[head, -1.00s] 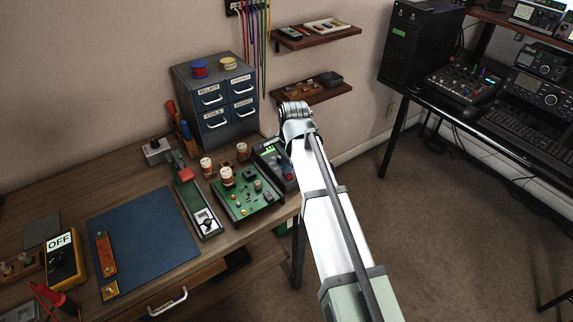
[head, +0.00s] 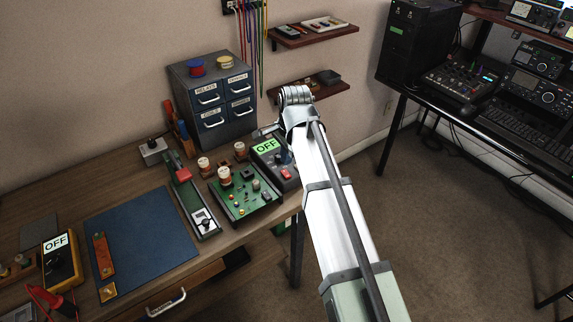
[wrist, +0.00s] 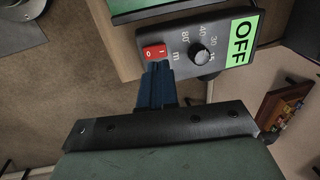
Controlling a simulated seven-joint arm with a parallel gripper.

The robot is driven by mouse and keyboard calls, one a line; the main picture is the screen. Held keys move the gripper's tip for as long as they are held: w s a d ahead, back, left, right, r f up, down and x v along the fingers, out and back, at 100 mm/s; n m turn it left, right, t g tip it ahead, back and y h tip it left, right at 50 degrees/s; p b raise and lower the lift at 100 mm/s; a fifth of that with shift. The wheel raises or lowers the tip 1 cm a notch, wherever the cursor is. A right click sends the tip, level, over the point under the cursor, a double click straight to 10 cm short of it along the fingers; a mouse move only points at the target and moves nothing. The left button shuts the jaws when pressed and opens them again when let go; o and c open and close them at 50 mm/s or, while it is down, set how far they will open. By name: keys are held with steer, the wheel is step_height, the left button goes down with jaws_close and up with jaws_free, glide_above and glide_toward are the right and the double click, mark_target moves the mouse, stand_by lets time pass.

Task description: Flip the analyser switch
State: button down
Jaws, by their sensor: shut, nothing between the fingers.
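The analyser (head: 262,163) is a dark box at the right end of the bench, with a green display reading OFF (head: 265,146). In the wrist view the analyser (wrist: 184,35) shows a red rocker switch (wrist: 154,52) marked with I and O, a black knob (wrist: 200,54) and the OFF display (wrist: 242,40). The red switch also shows in the head view (head: 286,173). My gripper (wrist: 157,66) has its blue fingers shut and empty, with the tips at the lower edge of the red switch in the picture. I cannot tell whether they touch it.
A green circuit board (head: 243,196) with coils stands just left of the analyser. A grey drawer cabinet (head: 214,93) stands behind. A yellow box (head: 63,262), also reading OFF, is at the far left. The blue mat (head: 140,240) is mostly clear.

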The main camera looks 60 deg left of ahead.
mark_target(284, 171)
step_height(284, 171, up, 9)
steer(key=shift+d+r, duration=0.2)
steer(key=shift+d, duration=0.25)
steer(key=shift+r, duration=0.1)
stand_by(0.5)
steer(key=f, duration=0.4)
steer(key=a+f, duration=0.1)
steer(key=f, duration=0.8)
steer(key=shift+a+f, duration=0.3)
steer(key=shift+a, duration=0.1)
steer(key=shift+f, duration=0.15)
steer(key=shift+a+f, duration=0.1)
